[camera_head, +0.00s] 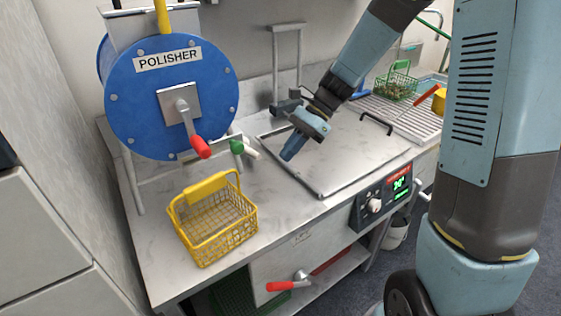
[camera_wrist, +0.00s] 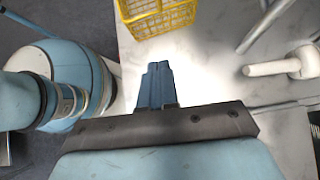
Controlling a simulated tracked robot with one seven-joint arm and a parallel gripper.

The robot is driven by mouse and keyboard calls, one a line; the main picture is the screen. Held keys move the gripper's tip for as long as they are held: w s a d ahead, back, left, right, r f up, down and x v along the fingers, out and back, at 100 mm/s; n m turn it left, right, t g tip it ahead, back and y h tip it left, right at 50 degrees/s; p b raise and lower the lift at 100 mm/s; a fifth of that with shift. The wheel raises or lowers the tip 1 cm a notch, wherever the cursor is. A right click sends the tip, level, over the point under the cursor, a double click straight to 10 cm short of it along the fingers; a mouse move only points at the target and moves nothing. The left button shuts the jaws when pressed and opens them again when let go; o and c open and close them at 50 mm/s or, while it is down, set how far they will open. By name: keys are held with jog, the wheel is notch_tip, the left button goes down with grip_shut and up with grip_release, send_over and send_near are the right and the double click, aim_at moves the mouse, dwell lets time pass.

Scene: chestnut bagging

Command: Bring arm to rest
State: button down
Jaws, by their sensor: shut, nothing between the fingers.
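My gripper (camera_head: 288,153) hangs from my arm above the metal lid plate on the counter in the head view, near the plate's left part. In the wrist view my gripper (camera_wrist: 157,70) has its two blue fingers together, with nothing between them. No object is touching the fingers. My arm reaches in from the upper right of the head view, bent downward to the gripper.
A blue polisher drum (camera_head: 168,95) with a red-handled crank stands left. A yellow wire basket (camera_head: 213,222) sits empty in front of it; it also shows in the wrist view (camera_wrist: 160,18). A green basket (camera_head: 397,85) stands back right. A control panel (camera_head: 383,201) is on the counter front.

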jog(key=s+d+r+n+t+h, duration=0.3)
jog(key=s+d+r+n+t, duration=0.2)
jog(key=s+d+r, duration=0.3)
jog(key=s+d+r+n+t+h, duration=0.4)
jog(key=s+d+r, duration=0.4)
jog(key=d, duration=0.5)
jog(key=shift+r+n+t+h, duration=0.25)
jog(key=shift+n+t, duration=0.55)
jog(key=shift+n, duration=0.4)
jog(key=shift+a, duration=0.1)
